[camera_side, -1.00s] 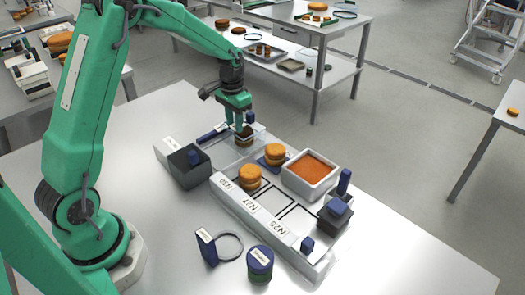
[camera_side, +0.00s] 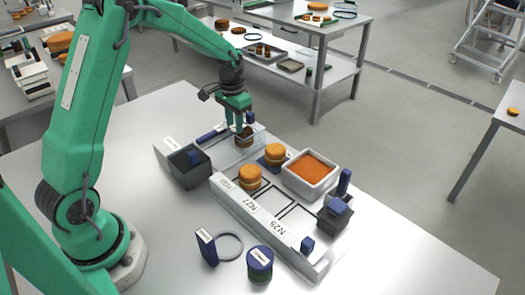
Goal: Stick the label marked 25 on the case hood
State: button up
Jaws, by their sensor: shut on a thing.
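My gripper (camera_side: 242,124) points down at the far end of the work area, shut on a small dark brown item (camera_side: 244,138). Whether this item is a round or carries a label is too small to tell. Just beneath and left of it lies a clear, see-through piece (camera_side: 218,150), which may be the case hood; I cannot be sure. A white tray (camera_side: 318,266) has printed marks along its front edge: N27 (camera_side: 251,205), one at its left end too small to read, and one at right (camera_side: 280,228) that looks like N25 or N26.
Two orange-brown filled rounds (camera_side: 249,175) (camera_side: 275,153) stand at the tray. A white bin of orange crumbs (camera_side: 309,171) is behind it. Dark boxes stand left (camera_side: 190,172) and right (camera_side: 334,218). The right foreground is clear.

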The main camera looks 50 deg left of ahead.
jog(key=shift+f, duration=0.2)
dwell(0.6)
jog(key=o, duration=0.7)
jog(key=shift+o, duration=0.2)
jog(key=shift+r, duration=0.25)
jog(key=shift+r, duration=2.75)
